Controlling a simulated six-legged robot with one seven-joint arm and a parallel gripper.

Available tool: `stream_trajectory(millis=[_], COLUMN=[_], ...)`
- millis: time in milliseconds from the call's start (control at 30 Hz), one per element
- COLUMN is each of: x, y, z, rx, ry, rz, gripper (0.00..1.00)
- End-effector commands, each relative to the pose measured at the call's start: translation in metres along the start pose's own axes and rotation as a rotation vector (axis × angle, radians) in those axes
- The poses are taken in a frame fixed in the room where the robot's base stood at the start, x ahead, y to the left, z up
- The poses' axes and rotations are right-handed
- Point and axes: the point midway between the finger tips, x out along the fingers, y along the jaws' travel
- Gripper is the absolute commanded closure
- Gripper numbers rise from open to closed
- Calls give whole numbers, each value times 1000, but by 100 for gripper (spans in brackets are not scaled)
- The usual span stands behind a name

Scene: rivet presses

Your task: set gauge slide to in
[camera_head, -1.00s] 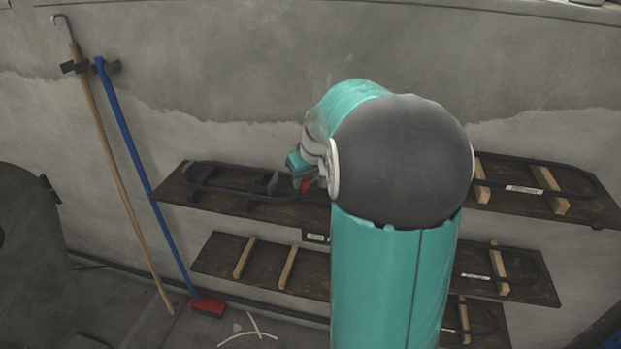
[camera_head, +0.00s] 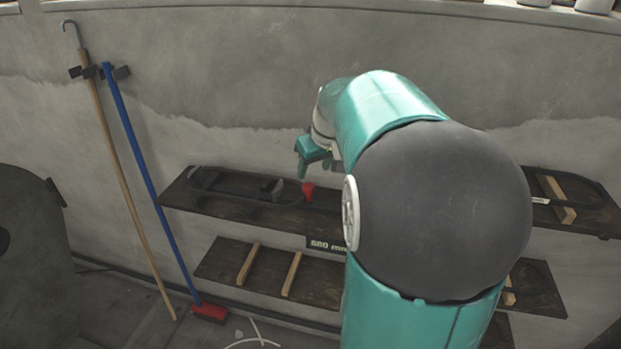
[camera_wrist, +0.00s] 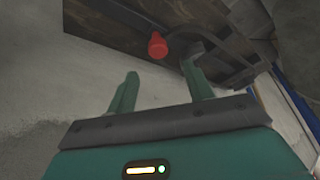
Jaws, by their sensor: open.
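A dark gauge frame (camera_head: 235,187) lies on the upper wooden shelf in the head view. A small red knob (camera_head: 308,191), which looks like the slide's handle, stands at its right end. In the wrist view the red knob (camera_wrist: 157,45) shows beyond my fingertips, nearer the right finger, with part of the dark frame (camera_wrist: 222,62) to its right. My gripper (camera_head: 311,160) is above the knob in the head view, apart from it. In the wrist view my gripper (camera_wrist: 160,80) is open and empty. My arm hides the shelf's middle.
Below is a lower shelf (camera_head: 220,262) with wooden strips. A wooden pole (camera_head: 125,190) and a blue-handled broom (camera_head: 150,190) lean on the wall at left. A label reading 680 mm (camera_head: 328,244) hangs under the upper shelf. The wall (camera_head: 230,90) above is bare.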

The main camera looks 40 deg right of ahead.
Motion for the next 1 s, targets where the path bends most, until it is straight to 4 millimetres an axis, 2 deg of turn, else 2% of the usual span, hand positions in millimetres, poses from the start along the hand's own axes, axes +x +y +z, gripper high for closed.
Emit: stream_trajectory(millis=[100,300,900,1000], x=[-26,-52,-56,-58], y=[0,0,0,-5], z=[0,0,0,1], rx=[-1,-1,0,-4], ry=[3,2,0,1], rz=[2,1,-1,-2], gripper=[48,48,48,48])
